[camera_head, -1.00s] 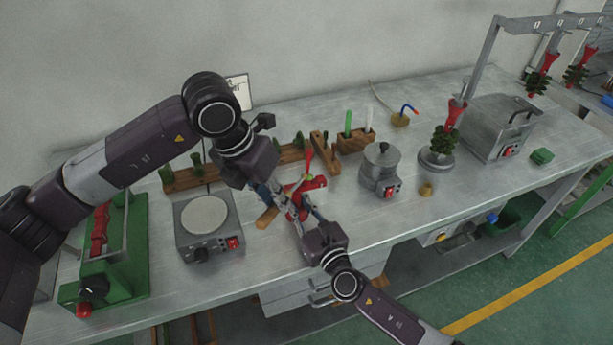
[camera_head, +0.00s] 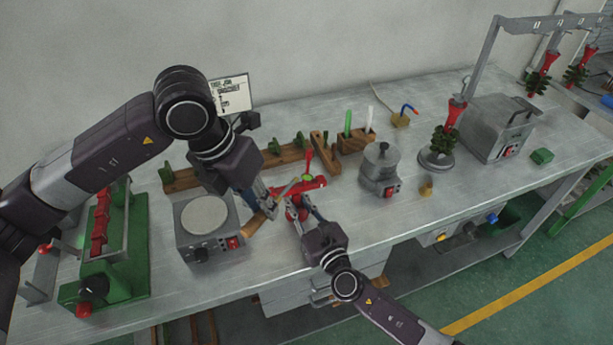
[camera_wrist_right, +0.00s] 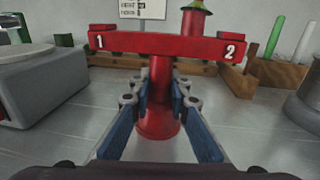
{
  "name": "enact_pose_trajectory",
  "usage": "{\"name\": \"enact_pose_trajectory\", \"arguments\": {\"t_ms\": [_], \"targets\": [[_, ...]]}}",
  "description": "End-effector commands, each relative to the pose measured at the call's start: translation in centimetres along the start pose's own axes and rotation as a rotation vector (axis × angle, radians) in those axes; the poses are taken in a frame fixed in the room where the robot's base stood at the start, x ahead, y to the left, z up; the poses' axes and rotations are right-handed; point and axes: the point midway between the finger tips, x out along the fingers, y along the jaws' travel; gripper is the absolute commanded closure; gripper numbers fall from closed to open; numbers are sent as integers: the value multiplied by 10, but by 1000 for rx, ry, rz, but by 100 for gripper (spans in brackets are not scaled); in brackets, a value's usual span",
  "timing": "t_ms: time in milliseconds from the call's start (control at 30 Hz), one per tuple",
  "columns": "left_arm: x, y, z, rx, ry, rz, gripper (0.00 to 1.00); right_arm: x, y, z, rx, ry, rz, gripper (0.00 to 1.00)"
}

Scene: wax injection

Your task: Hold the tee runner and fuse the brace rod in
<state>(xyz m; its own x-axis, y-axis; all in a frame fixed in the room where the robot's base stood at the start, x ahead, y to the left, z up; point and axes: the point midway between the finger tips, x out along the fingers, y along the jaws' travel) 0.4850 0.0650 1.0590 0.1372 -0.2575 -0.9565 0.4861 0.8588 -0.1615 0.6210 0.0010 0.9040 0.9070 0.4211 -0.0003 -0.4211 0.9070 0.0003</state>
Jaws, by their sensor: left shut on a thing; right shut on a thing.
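The red tee runner (camera_head: 315,183) stands upright at the bench's front middle. In the right wrist view its crossbar (camera_wrist_right: 165,46) carries the numbers 1 and 2. My right gripper (camera_head: 300,203) is shut on its round stem (camera_wrist_right: 157,115). My left gripper (camera_head: 268,203) is shut on a tool with a wooden handle (camera_head: 253,222); its thin metal end points toward the runner, and contact cannot be told. I cannot surely identify the brace rod.
A hot plate (camera_head: 206,225) stands left of the tool and a green clamp machine (camera_head: 120,255) further left. A wooden rack (camera_head: 290,153) with green pieces lies behind. A metal pot (camera_head: 381,170) stands to the right. Bare bench lies between the runner and pot.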

Motion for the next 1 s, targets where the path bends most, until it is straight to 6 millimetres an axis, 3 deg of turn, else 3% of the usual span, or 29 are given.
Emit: {"name": "enact_pose_trajectory", "arguments": {"t_ms": [267,633,867,900,1000], "targets": [[-6,-1,2,1,-3,0,100,0,0,0,0,0,0,100],[-37,-6,10,1,-2,0,100,0,0,0,0,0,0,100],[-38,-7,10,1,-1,0,100,0,0,0,0,0,0,100],[-38,-7,10,1,-1,0,100,0,0,0,0,0,0,80],[-38,-7,10,1,-1,0,100,0,0,0,0,0,0,69]]}}
